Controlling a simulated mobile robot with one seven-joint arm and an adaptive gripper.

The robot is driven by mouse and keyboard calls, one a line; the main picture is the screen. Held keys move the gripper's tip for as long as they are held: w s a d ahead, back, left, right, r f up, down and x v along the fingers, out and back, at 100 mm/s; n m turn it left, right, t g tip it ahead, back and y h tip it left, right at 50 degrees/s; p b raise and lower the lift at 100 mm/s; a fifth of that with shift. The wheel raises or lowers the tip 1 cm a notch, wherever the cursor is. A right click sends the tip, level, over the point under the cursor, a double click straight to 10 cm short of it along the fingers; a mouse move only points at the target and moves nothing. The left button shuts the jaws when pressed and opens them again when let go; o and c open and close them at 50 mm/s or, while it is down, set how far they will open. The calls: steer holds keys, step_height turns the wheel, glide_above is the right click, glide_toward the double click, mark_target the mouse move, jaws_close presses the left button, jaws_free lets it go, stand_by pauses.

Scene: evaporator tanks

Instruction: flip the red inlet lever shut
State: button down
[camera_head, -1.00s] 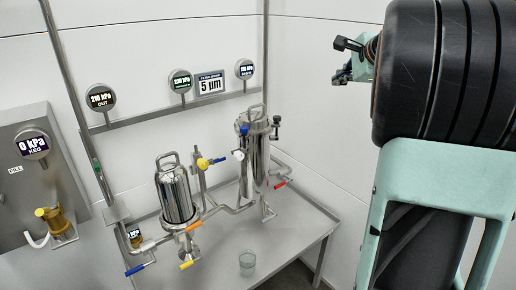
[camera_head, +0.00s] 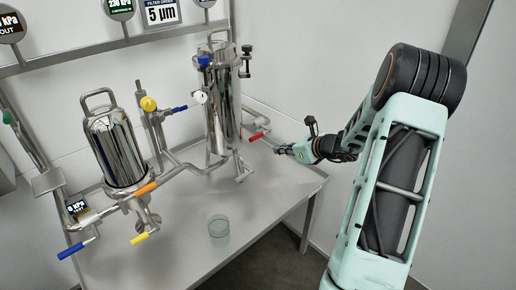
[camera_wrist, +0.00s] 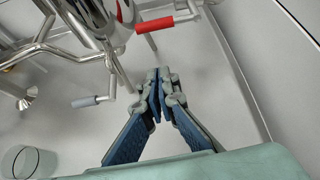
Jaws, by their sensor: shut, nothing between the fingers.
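The red inlet lever (camera_head: 256,137) is a red-sleeved handle on the pipe at the right side of the tall steel filter housing (camera_head: 222,105). In the wrist view the red lever (camera_wrist: 168,22) lies beyond my fingertips, toward the top of the picture. My gripper (camera_head: 280,149) is just right of and slightly below the lever in the head view. In the wrist view my gripper (camera_wrist: 158,75) has its fingertips together and empty. A gap shows between the fingertips and the lever in the wrist view.
A grey-white handle (camera_wrist: 88,101) sits left of my fingers. A glass beaker (camera_head: 219,227) stands on the steel table (camera_head: 185,255). A smaller housing (camera_head: 116,150) with orange, yellow and blue handles stands at left. A wall lies close on the right.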

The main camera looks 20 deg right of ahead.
steer(key=shift+w+a+f+m, duration=0.1)
steer(key=shift+f+m, duration=0.2)
steer(key=shift+f, duration=0.35)
steer(key=b+x, duration=0.3)
steer(key=x, duration=0.7)
steer(key=shift+w+a+r, duration=0.1)
steer(key=shift+w+r, duration=0.1)
steer(key=shift+r, duration=0.8)
steer(key=shift+w+a+r, duration=0.1)
steer(key=shift+w+r, duration=0.15)
steer(key=shift+r, duration=0.75)
steer(key=shift+r, duration=0.2)
steer(key=shift+r+p, duration=0.1)
steer(key=shift+p, duration=0.7)
